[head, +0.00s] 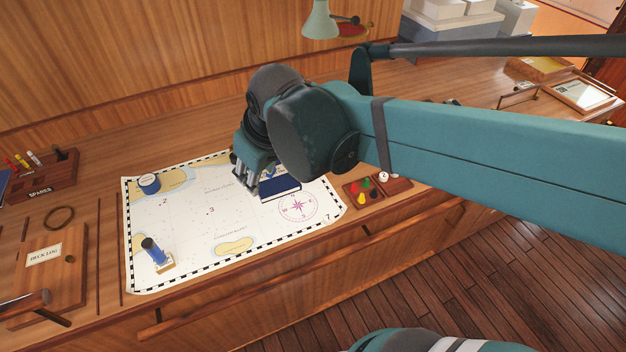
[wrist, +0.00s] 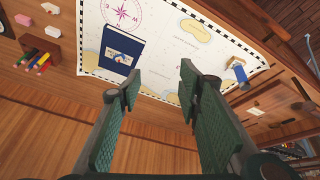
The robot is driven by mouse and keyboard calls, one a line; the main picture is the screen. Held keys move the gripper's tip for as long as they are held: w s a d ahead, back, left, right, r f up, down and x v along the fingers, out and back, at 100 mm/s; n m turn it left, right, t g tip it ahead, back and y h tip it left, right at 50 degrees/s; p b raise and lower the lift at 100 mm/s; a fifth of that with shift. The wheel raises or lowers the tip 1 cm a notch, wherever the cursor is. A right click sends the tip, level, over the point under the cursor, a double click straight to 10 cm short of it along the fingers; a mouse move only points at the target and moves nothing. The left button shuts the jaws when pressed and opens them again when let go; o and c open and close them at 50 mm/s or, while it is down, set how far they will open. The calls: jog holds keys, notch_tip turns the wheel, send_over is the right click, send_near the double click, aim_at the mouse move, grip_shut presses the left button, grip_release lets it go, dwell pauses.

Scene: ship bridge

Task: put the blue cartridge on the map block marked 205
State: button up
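A blue cylinder with a dark top (head: 152,248), which may be the blue cartridge, stands tilted at a cream and wood block (head: 166,266) on the lower left of the map. It also shows at the right in the wrist view (wrist: 239,73). I cannot read 205 on any block. The map (head: 190,235) lies flat on the desk. My gripper (head: 246,178) is over the map's far edge, left of a dark blue book (head: 282,194). In the wrist view its fingers (wrist: 158,85) are apart with nothing between them. The book also shows there (wrist: 124,48).
A round blue tin with a pale lid (head: 149,183) is at the map's upper left. A rack marked SPARES (head: 45,180) stands farther left. A tray with coloured pieces (head: 364,192) is right of the map. The map's middle is clear.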

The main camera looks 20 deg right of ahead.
jog(key=s+d+m+t+h, duration=0.1)
jog(key=s+d+m, duration=0.4)
jog(key=d, duration=0.5)
jog(key=shift+s+d+f+t, duration=0.2)
jog(key=shift+s+t, duration=0.6)
jog(key=shift+s, duration=0.45)
